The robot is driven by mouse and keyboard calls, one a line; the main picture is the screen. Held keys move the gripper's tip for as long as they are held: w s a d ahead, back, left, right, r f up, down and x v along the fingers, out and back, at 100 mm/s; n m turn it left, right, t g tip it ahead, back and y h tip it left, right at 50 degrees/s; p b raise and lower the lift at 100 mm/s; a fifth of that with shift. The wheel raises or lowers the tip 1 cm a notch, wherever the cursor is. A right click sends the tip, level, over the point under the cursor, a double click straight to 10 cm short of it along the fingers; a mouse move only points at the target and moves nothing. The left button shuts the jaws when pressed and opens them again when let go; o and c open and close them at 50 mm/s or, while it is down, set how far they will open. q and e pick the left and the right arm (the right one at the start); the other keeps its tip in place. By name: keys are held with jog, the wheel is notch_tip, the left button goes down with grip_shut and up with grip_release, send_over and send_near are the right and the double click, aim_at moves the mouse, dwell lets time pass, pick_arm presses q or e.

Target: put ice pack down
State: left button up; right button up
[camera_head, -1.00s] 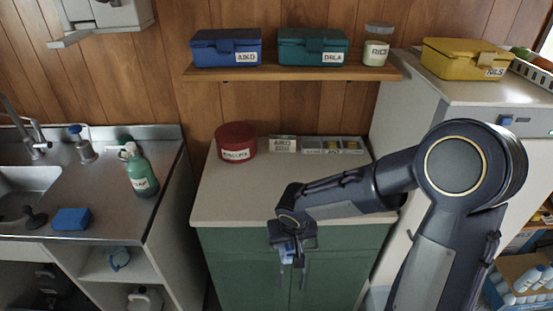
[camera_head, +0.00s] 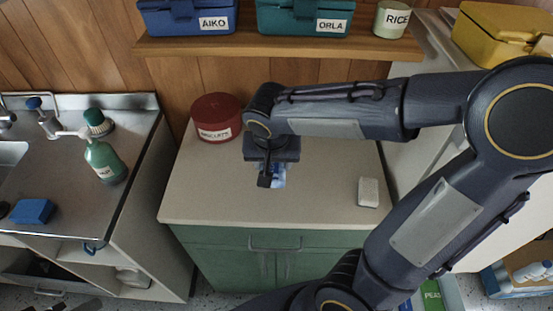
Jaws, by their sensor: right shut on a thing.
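The ice pack (camera_head: 279,176) is a small blue and white thing, mostly hidden by my right gripper (camera_head: 270,182). The gripper is shut on it and points down over the beige counter top (camera_head: 215,199) of the green cabinet. I cannot tell whether the ice pack touches the counter. My left gripper is not in view.
A red biscuits tin (camera_head: 217,118) stands at the back left of the counter. A small white block (camera_head: 368,192) lies at the right. The front middle of the counter is clear. A shelf (camera_head: 280,45) with blue and teal boxes is above.

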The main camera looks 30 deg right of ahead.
jog(key=w+d+f, duration=0.1)
jog(key=f, duration=0.1)
jog(key=w+d+f, duration=0.3)
jog(key=w+f, duration=0.1)
jog(key=shift+w+d+f+p, duration=0.15)
jog(key=shift+f+p, duration=0.1)
jog(key=shift+p, duration=0.15)
jog(key=shift+s+x, duration=0.15)
jog(key=shift+x, duration=0.7)
jog(key=shift+s+x, duration=0.15)
jog(key=shift+x, duration=0.65)
jog(key=shift+f, duration=0.15)
jog(key=shift+f+b, duration=0.15)
jog(key=shift+b, duration=0.2)
jog(key=o, duration=1.1)
jog(key=shift+o, duration=0.2)
